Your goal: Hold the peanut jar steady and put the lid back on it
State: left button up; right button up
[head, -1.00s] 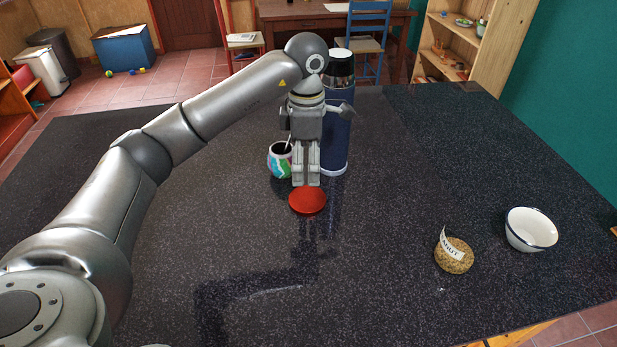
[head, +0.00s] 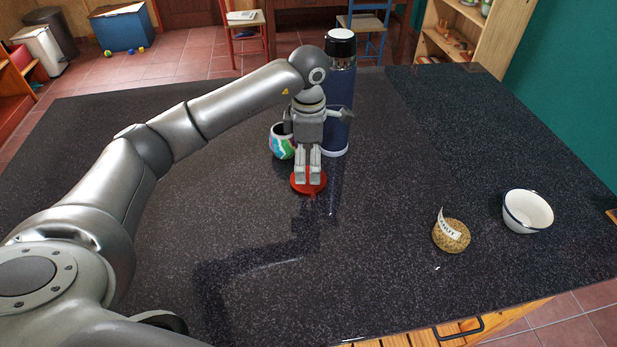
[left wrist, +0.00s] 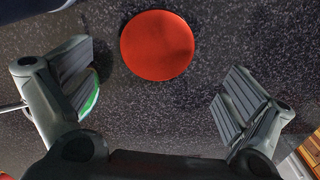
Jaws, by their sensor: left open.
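A flat red lid (head: 308,190) lies on the table near the middle, apart from the jar. My left gripper (head: 307,181) points down over the lid, open, its fingers covering part of it in the head view. In the left wrist view the lid (left wrist: 157,46) is whole and lies between the two spread fingers (left wrist: 160,66), with clear gaps on both sides. Whether the fingertips touch the table is unclear. My right gripper is not seen.
A blue flask (head: 339,95) stands just behind my left gripper, and a patterned cup (head: 281,144) with a white, green and blue side stands behind it to the left. A white bowl (head: 528,211) is right of the jar. The table between lid and jar is clear.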

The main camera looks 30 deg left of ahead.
aim_at(309, 181)
pick_arm(q)
jog(key=shift+f, duration=0.1)
jog(key=shift+w+d+f+p, duration=0.1)
jog(key=shift+f+p, duration=0.3)
jog(key=shift+p, duration=0.1)
jog(key=f, duration=0.1)
jog(key=f+p, duration=0.1)
jog(key=f, duration=0.1)
jog(key=shift+w+d+f, duration=0.2)
jog(key=shift+f, duration=0.4)
jog(key=c, duration=0.7)
jog(key=shift+c, duration=0.5)
